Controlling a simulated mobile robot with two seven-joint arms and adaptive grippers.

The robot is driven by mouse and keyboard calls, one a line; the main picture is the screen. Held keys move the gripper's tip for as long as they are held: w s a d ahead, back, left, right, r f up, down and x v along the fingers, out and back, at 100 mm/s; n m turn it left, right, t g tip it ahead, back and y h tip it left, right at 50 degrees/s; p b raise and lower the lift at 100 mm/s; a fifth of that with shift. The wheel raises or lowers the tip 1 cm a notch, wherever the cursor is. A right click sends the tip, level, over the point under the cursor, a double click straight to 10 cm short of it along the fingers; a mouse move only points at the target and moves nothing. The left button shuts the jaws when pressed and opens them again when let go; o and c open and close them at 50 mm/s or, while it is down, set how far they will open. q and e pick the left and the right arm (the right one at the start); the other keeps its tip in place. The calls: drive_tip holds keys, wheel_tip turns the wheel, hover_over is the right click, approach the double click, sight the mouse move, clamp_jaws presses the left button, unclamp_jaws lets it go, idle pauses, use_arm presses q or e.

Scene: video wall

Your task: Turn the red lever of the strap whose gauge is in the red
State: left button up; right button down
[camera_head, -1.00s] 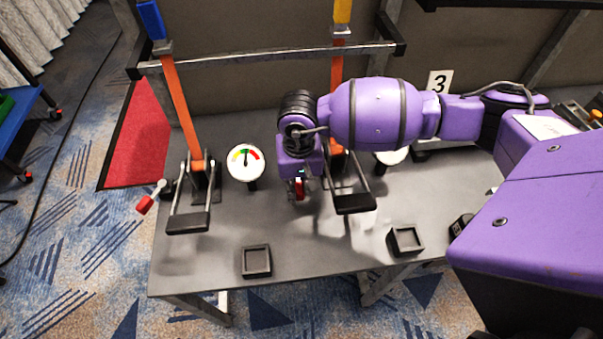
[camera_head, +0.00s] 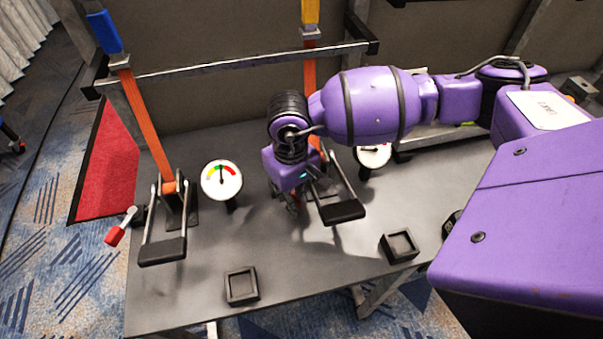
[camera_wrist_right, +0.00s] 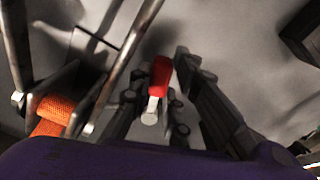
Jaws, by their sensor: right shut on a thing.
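Two orange straps run down to ratchets on the grey table. The left strap (camera_head: 147,130) has a red-tipped lever (camera_head: 116,232) sticking out to the left. Its round gauge (camera_head: 221,179) has its needle pointing up near the green. The right strap (camera_head: 309,75) is partly behind my right arm. Its gauge (camera_head: 373,157) is partly covered by the arm, and I cannot read its needle surely. My right gripper (camera_head: 290,204) is low beside the right ratchet. In the wrist view its fingers are shut on the right strap's red lever (camera_wrist_right: 160,75). My left gripper is out of view.
Two small black square trays lie near the table's front edge, one at left (camera_head: 241,286) and one at right (camera_head: 399,246). A metal rail (camera_head: 230,63) crosses behind the straps. The table between left gauge and trays is clear.

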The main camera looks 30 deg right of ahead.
drive_tip(key=c, duration=1.6)
unclamp_jaws()
drive_tip(key=shift+c, duration=0.2)
drive_tip(key=shift+w+r, duration=0.1)
